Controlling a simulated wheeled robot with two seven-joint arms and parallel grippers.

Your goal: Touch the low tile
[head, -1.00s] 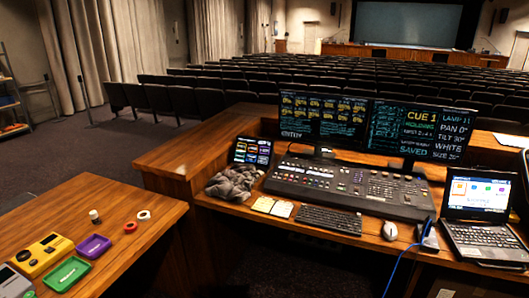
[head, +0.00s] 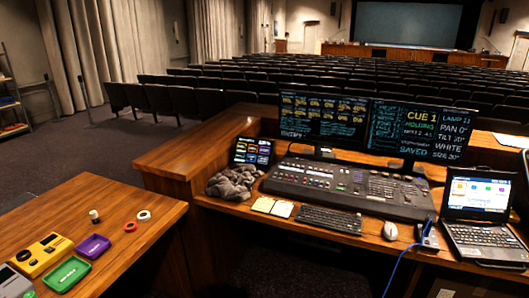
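No tile labelled low can be made out. A small upright tablet (head: 252,152) at the left end of the mixing desk shows rows of small coloured tiles, too small to read. The laptop (head: 478,192) at the right also shows a few coloured squares on its screen, unreadable too. Neither of my grippers is in view, and nothing touches the tablet or the laptop.
The console (head: 348,187) stands behind a keyboard (head: 331,220) and mouse (head: 390,231). A crumpled grey cloth (head: 232,184) lies just below the tablet. The left wooden table holds a yellow device (head: 42,255), a purple tray (head: 94,247), a green tray (head: 67,274) and small rings.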

